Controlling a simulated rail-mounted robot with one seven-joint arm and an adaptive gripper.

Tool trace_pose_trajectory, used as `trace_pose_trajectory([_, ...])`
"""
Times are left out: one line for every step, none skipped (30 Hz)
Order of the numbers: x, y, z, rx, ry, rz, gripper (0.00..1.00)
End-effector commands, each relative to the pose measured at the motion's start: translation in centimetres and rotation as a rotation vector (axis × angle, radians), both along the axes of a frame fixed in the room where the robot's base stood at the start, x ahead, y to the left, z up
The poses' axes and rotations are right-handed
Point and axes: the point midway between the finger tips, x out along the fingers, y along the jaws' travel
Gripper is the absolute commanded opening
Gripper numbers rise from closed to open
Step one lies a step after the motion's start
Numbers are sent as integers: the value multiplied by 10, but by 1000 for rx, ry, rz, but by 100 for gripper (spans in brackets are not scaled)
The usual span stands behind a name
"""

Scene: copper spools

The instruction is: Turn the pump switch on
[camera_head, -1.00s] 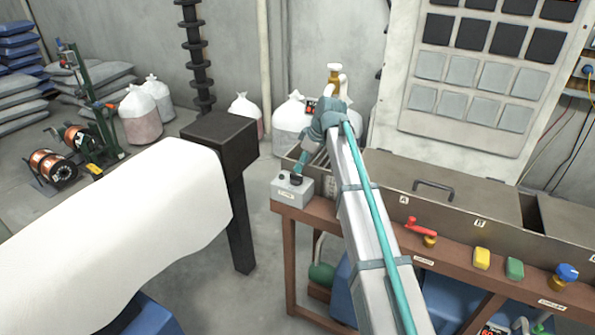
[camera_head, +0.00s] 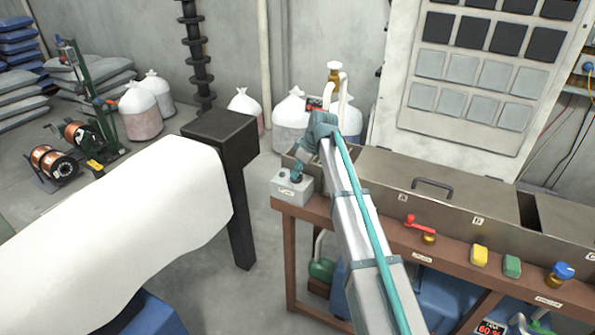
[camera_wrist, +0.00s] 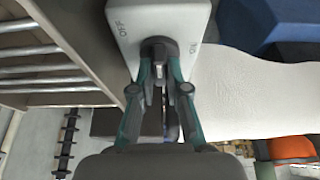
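The pump switch is a pale grey box (camera_head: 291,188) on the left end of the brown bench. In the wrist view its face (camera_wrist: 160,18) shows OFF on the left and ON on the right, with a dark knob (camera_wrist: 156,48) at its lower middle. My gripper (camera_head: 291,172) is down at the top of the box. In the wrist view its teal fingers (camera_wrist: 158,68) converge on both sides of the knob and look closed on it. The fingertips partly cover the knob, and I cannot tell exactly which label it points to.
The bench (camera_head: 375,235) carries metal lidded bins (camera_head: 440,205), a red-handled valve (camera_head: 420,225), yellow (camera_head: 479,256) and green (camera_head: 512,267) buttons and a blue knob (camera_head: 563,272). A black post (camera_head: 238,200) stands left of the switch. Floor between them is clear.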

Motion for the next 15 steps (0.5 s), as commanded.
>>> trace_pose_trajectory([0, 0, 0, 0, 0, 0, 0])
trace_pose_trajectory([0, 0, 0, 0, 0, 0, 0])
trace_pose_trajectory([0, 0, 0, 0, 0, 0, 0])
trace_pose_trajectory([0, 0, 0, 0, 0, 0, 0])
trace_pose_trajectory([0, 0, 0, 0, 0, 0, 0])
trace_pose_trajectory([0, 0, 0, 0, 0, -1, 0])
trace_pose_trajectory([0, 0, 0, 0, 0, -3, 0])
trace_pose_trajectory([0, 0, 0, 0, 0, -5, 0])
trace_pose_trajectory([0, 0, 0, 0, 0, -10, 0])
trace_pose_trajectory([0, 0, 0, 0, 0, -15, 0])
trace_pose_trajectory([0, 0, 0, 0, 0, -21, 0])
trace_pose_trajectory([-1, 0, 0, 0, -1, -30, 0])
trace_pose_trajectory([-1, 0, 0, 1, -1, -39, 0])
trace_pose_trajectory([-1, 0, 0, 1, -1, -51, 0])
trace_pose_trajectory([-1, 0, 0, 0, -2, -67, 0])
